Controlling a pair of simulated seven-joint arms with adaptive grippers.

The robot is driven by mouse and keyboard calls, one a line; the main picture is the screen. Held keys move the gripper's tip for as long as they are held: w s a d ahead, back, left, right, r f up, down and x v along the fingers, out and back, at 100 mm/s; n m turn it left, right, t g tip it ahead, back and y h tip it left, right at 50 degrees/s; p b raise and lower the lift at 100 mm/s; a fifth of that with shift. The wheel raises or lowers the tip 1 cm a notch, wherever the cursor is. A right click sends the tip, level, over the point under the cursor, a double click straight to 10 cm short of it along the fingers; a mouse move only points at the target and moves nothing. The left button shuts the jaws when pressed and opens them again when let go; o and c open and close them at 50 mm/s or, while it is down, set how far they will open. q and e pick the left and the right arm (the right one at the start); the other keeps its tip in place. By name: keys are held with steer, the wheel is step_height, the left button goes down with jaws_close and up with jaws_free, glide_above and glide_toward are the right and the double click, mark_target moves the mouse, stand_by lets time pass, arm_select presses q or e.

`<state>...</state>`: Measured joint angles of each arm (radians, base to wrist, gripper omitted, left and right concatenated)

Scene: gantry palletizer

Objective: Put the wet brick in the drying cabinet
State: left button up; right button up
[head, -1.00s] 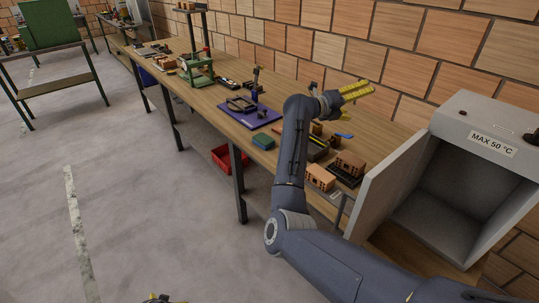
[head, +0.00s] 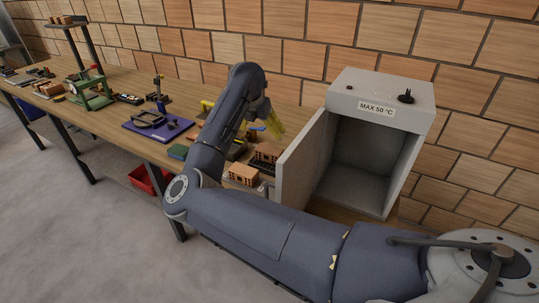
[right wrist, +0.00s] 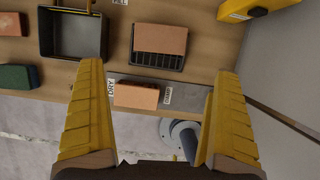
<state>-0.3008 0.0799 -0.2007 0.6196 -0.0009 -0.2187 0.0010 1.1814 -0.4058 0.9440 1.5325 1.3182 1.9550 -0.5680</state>
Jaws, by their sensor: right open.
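Two orange bricks lie near the cabinet. One brick (head: 243,174) is near the table's front edge; in the right wrist view (right wrist: 136,95) it lies on a grey plate between labels. The other brick (head: 268,152) sits behind it on a black slatted rack (right wrist: 158,62). I cannot tell from their look which is wet. The drying cabinet (head: 376,103), marked MAX 50 °C, stands open and looks empty. My right gripper (head: 276,127) is open and empty above the bricks, pointing down. In its wrist view the front brick shows between the yellow fingers. My left gripper is out of view.
The cabinet's open door (head: 300,160) stands between the bricks and its opening. A black tray (right wrist: 75,35), a green block (right wrist: 18,77) and a yellow object (right wrist: 245,8) lie around the bricks. A purple board (head: 150,133) is farther left. A red bin (head: 150,178) is below the table.

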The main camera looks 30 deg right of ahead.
mark_target(269, 149)
steer(key=x, duration=1.4)
steer(key=shift+w+d+f, duration=0.15)
steer(key=shift+d+f, duration=0.1)
steer(key=shift+d, duration=0.1)
steer(key=shift+r, duration=0.1)
steer(key=c, duration=1.2)
